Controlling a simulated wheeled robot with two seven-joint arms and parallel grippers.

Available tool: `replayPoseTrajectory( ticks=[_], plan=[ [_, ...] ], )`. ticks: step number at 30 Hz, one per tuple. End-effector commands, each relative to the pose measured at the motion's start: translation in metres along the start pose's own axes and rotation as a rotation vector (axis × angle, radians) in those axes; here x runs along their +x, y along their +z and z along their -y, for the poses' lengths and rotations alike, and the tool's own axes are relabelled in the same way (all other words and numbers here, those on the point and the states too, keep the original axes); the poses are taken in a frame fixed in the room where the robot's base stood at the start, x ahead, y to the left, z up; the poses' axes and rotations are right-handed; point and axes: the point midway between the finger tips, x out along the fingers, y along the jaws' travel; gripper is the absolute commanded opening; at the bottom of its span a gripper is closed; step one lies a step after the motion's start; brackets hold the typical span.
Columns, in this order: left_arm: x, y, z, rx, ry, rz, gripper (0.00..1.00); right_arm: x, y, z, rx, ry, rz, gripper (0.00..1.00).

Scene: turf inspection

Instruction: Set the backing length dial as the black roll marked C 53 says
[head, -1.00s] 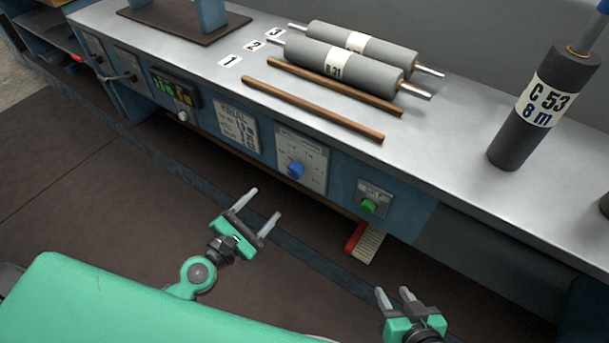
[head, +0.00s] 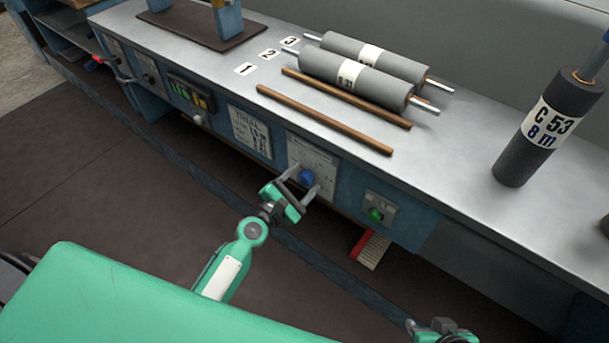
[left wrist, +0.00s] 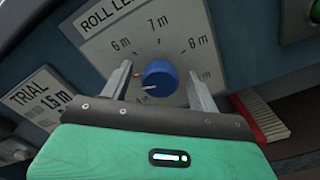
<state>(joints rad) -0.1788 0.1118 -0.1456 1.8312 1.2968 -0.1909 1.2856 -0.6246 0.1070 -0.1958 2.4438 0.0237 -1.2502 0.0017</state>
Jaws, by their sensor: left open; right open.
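The black roll marked C 53 and 8 m (head: 517,163) stands upright at the right of the bench. The backing length dial is a blue knob (head: 306,177) on a pale panel on the bench front. In the left wrist view the blue knob (left wrist: 160,77) has 6 m, 7 m and 8 m around it, and its white mark points left and slightly down, below 6 m. My left gripper (head: 298,184) is open, its fingers on either side of the knob; contact cannot be told. My right gripper (head: 441,326) is partly cut off at the bottom edge, away from the bench.
Two grey rolls (head: 352,78) lie on the bench behind wooden strips (head: 325,122). A green button (head: 376,214) sits right of the dial, and a TRIAL card (head: 250,132) left of it. A red-edged brush-like item (head: 370,248) is below the bench.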

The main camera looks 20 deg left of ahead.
Motion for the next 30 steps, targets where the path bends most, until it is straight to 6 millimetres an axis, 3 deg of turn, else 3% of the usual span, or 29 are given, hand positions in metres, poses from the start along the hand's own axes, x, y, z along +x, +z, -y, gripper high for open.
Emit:
replayPoseTrajectory(
  ticks=[13, 20, 30],
  plan=[
    [0.0111, 0.0000, 0.0001, 0.000, 0.000, 0.000, 0.61, -0.0061, -0.0019, -0.0015, 0.002, 0.004, 0.012, 0.41],
    [0.0109, 0.0000, -0.0002, 0.000, 0.000, 0.000, 0.18, -0.0055, -0.0018, -0.0016, 0.002, 0.005, 0.012, 0.41],
    [0.0108, -0.0001, -0.0008, 0.037, 0.001, 0.000, 0.16, -0.0047, -0.0019, -0.0014, 0.002, 0.004, 0.009, 0.41]
  ],
)
